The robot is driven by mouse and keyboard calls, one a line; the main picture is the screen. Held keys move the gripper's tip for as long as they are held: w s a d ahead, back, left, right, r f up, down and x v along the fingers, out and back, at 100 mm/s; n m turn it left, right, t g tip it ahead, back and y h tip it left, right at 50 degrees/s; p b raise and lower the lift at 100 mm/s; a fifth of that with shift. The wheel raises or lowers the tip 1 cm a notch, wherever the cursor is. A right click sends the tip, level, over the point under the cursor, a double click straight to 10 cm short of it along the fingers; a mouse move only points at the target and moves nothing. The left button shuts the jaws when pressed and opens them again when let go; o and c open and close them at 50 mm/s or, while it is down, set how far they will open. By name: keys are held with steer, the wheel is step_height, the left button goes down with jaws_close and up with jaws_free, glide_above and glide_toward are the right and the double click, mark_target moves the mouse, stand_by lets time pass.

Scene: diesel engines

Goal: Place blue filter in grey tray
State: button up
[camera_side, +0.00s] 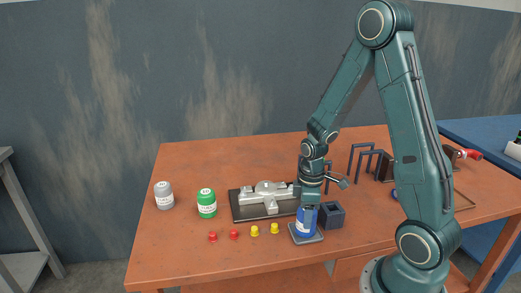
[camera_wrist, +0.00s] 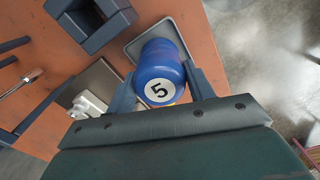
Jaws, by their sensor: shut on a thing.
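The blue filter (camera_side: 306,221) is a blue cylinder with a white label, standing upright at the small grey tray (camera_side: 316,239) near the table's front edge. My gripper (camera_side: 309,200) points down from above and is shut on the filter, a finger on each side in the wrist view (camera_wrist: 163,92). The grey tray (camera_wrist: 133,48) shows around the filter's far side. I cannot tell whether the filter's base touches the tray floor.
A dark square block with a hollow (camera_side: 331,215) stands just right of the tray. A dark tray with a metal part (camera_side: 266,199) is to the left. A green filter (camera_side: 207,204), a white-grey filter (camera_side: 163,195), and several red and yellow caps (camera_side: 254,231) stand further left.

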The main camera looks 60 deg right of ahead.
steer(key=shift+f, duration=0.3)
steer(key=o, duration=1.5)
steer(key=shift+r, duration=0.2)
steer(key=shift+r, duration=6)
steer(key=shift+s+a+r+m+t, duration=0.9)
steer(key=shift+s+a+r, duration=0.75)
steer(key=shift+a+r, duration=0.45)
steer(key=shift+s+a+r+m+t, duration=0.9)
steer(key=shift+s+a+r, duration=0.7)
steer(key=shift+a+r, duration=0.5)
steer(key=shift+s+a+r+m+t, duration=0.8)
steer(key=shift+s+a+r+t, duration=0.2)
steer(key=shift+s+a+r, duration=0.85)
